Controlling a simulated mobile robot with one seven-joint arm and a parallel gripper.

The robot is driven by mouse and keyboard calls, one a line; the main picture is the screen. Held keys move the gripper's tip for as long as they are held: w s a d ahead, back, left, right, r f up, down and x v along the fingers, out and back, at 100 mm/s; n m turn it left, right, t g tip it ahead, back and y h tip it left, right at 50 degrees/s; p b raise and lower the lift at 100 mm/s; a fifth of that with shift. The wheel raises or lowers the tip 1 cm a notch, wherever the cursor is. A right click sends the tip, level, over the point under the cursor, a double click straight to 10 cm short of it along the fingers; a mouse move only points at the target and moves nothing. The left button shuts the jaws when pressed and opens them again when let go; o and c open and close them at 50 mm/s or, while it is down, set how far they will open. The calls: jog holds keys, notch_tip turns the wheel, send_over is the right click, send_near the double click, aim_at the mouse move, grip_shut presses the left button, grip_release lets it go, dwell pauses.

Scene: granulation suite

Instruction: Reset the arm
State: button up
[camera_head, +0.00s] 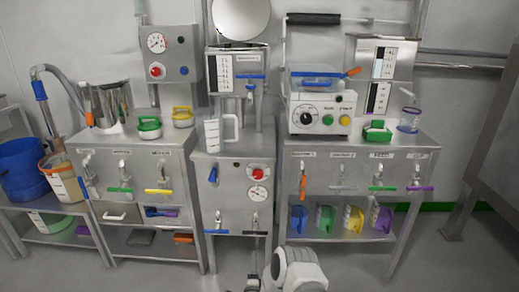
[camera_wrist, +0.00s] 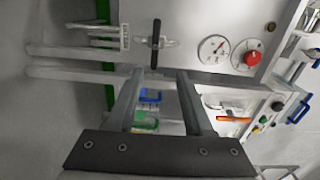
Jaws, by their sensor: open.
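My gripper (camera_wrist: 160,75) shows in the wrist view with its two fingers apart. No object is held between them. The fingers point towards the front of a steel cabinet with a round gauge (camera_wrist: 213,48) and a red knob (camera_wrist: 250,57). A valve with a black handle (camera_wrist: 155,45) lies just beyond the fingertips in the picture; I cannot tell the distance. In the head view my arm rises at the bottom centre, in front of the middle steel cabinet (camera_head: 230,175).
A clear jug (camera_head: 212,136) stands on the middle cabinet. Steel benches with coloured taps flank it. Several coloured jugs (camera_head: 326,218) stand on the right lower shelf. The floor at front right is clear.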

jog(key=w+a+r+n+g+y, duration=0.1)
jog(key=w+r+n, duration=0.1)
jog(key=w+r, duration=0.35)
jog(key=w+a+r+n+g+y, duration=0.1)
jog(key=w+r+n+y, duration=0.15)
jog(key=r, duration=0.65)
notch_tip(320, 180, up, 16)
jog(key=s+d+r+n+g, duration=0.1)
jog(key=s+d+n+g, duration=0.15)
jog(key=n, duration=0.25)
jog(key=s+d+r+n+g+h, duration=0.15)
jog(key=s+d+r, duration=0.25)
jog(key=s+r, duration=0.4)
jog(key=s+d+r+n+g, duration=0.25)
jog(key=s+d+r, duration=0.3)
jog(key=s, duration=0.35)
jog(key=s+d+r+n+g+h, duration=0.1)
jog(key=s+d+n+g, duration=0.15)
jog(key=s, duration=1.05)
jog(key=s+d+r+n+g+h, duration=0.15)
jog(key=s+d, duration=0.25)
jog(key=s, duration=1)
notch_tip(320, 180, up, 28)
jog(key=p, duration=2.8)
jog(key=shift+s+y, duration=0.35)
jog(key=shift+y, duration=0.1)
